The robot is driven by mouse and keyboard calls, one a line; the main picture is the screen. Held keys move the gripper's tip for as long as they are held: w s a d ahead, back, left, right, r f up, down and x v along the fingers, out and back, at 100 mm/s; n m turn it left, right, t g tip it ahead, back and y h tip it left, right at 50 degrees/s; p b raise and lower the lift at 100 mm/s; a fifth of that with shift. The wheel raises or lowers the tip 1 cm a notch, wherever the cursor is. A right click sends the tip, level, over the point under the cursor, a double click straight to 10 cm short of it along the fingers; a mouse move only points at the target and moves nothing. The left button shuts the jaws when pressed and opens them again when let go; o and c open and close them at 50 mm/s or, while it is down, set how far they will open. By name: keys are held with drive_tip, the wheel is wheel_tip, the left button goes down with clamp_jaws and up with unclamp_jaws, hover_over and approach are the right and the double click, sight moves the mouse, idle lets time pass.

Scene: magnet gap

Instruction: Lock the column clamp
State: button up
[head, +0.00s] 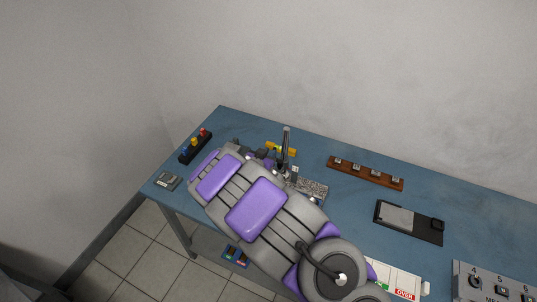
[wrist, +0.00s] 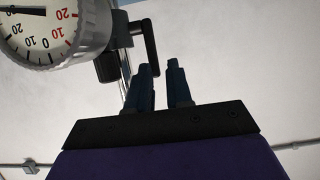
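In the wrist view, a black crank-shaped lever (wrist: 145,42) stands beside the bright metal column (wrist: 125,64), likely the column clamp's handle. A round dial gauge (wrist: 40,32) fills the upper left, with part cut off. My gripper (wrist: 160,72) points up the picture, with a gap between its two dark fingers. In the head view, the dark column (head: 286,143) rises above a grey speckled base (head: 312,187).
The blue table (head: 355,207) also holds a wooden strip with several pieces (head: 365,173), a black tray (head: 410,222), a block with coloured knobs (head: 195,146) and a small grey device (head: 168,180). A yellow item (head: 281,149) lies by the column. A numbered panel (head: 495,284) is at lower right.

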drive_tip(key=shift+w+d, duration=0.1)
drive_tip(key=shift+d, duration=0.35)
drive_tip(key=shift+d, duration=0.15)
clamp_jaws()
drive_tip(key=shift+r, duration=0.15)
idle(0.8)
